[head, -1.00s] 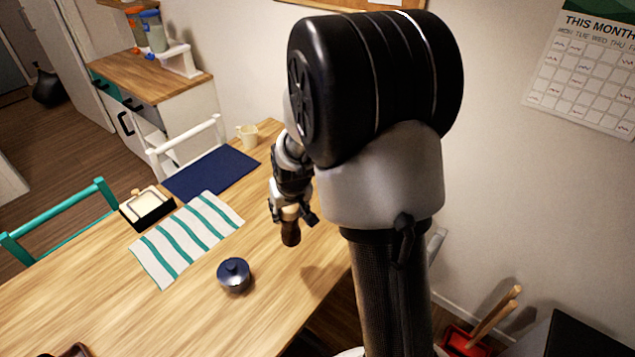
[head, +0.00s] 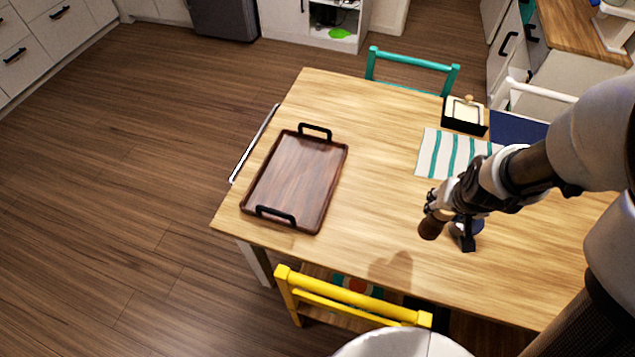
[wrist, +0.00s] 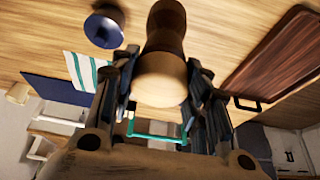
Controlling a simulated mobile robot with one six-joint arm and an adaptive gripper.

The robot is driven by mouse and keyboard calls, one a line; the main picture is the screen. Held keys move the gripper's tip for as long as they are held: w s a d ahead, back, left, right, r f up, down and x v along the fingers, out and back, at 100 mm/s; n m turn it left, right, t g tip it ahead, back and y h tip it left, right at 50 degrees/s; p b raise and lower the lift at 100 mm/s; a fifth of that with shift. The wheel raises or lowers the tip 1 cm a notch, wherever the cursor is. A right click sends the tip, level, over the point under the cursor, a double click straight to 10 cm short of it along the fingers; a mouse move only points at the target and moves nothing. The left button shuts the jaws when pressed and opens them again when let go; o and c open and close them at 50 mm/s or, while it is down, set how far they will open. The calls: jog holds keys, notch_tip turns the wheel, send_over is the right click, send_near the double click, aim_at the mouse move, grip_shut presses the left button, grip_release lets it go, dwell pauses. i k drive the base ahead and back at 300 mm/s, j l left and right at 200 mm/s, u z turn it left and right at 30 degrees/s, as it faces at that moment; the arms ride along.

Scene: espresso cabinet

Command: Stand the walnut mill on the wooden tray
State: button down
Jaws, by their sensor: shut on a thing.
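The walnut mill (head: 431,228) shows as a dark brown body beside my gripper (head: 450,222) in the head view. In the wrist view the mill (wrist: 165,75) stands out between the two fingers, with a pale round end towards the camera and a darker body beyond. My gripper (wrist: 163,92) is shut on it and holds it above the table. The wooden tray (head: 295,182) is dark reddish brown with two black handles and lies empty on the left part of the table. It also shows at the right in the wrist view (wrist: 285,62).
The table (head: 365,150) is clear between my gripper and the tray. A striped cloth (head: 440,155), a black-sided box (head: 464,116) and a blue mat (head: 518,130) lie behind. A blue-lidded pot (wrist: 103,27) is near my gripper. A yellow chair (head: 350,297) stands at the front edge.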

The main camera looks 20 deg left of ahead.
aim_at(298, 177)
jog(key=j+u, duration=0.1)
jog(key=u, duration=0.3)
jog(key=j+u, duration=0.1)
jog(key=u, duration=0.65)
jog(key=i+j+u, duration=0.1)
jog(key=u, duration=0.3)
jog(key=i+j, duration=0.25)
jog(key=j+u, duration=0.05)
jog(key=j, duration=0.05)
